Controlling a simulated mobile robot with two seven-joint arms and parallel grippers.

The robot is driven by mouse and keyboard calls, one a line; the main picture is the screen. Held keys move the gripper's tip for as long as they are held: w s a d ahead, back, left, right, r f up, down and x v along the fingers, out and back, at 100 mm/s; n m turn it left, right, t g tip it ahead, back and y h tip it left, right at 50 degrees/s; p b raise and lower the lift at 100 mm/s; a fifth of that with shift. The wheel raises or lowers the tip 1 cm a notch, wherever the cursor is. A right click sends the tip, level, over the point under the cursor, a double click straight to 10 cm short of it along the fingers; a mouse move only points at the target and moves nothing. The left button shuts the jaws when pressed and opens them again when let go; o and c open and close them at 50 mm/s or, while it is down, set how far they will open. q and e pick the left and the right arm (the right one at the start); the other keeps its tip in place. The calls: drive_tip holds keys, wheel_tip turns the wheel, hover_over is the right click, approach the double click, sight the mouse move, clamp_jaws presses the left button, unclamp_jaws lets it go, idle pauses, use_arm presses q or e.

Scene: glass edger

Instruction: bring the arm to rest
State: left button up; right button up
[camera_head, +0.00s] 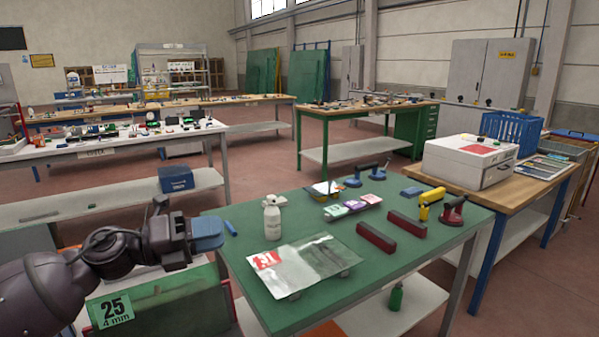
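My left arm comes in from the lower left. Its dark gripper (207,236) ends in a blue block-like part at the left edge of the green-topped table (385,265). I cannot tell whether this blue part is the fingers or a thing between them, nor whether the gripper is open or shut. My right arm and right gripper are not in view.
On the green table are a white bottle (272,217), a clear bag with a red label (298,262), two dark red bars (376,237) and a red suction lifter (452,211). A small blue piece (230,228) lies near my gripper.

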use_arm(q)
drive_tip(key=s+a+f+n+t+y, duration=0.2)
drive_tip(key=a+f+n+t+y, duration=0.15)
drive_tip(key=f+n, duration=0.45)
drive_tip(key=s+a+f+n+t+y, duration=0.25)
drive_tip(key=f+n+y, duration=0.3)
drive_tip(key=n, duration=0.55)
drive_tip(key=s+a+f+n+t+y, duration=0.15)
drive_tip(key=f+n+t+y, duration=0.25)
drive_tip(key=f+n, duration=0.45)
drive_tip(key=s+a+f+n+g+y, duration=0.2)
drive_tip(key=s+f+n, duration=0.2)
drive_tip(key=s+f, duration=0.4)
drive_tip(key=s+a+f+n+g+y, duration=0.2)
drive_tip(key=s+f+n, duration=0.3)
drive_tip(key=s+f, duration=0.4)
drive_tip(key=s+g, duration=0.1)
drive_tip(key=s, duration=0.5)
drive_tip(key=shift+a+g, duration=0.2)
drive_tip(key=shift+g, duration=0.1)
drive_tip(key=shift+c, duration=0.2)
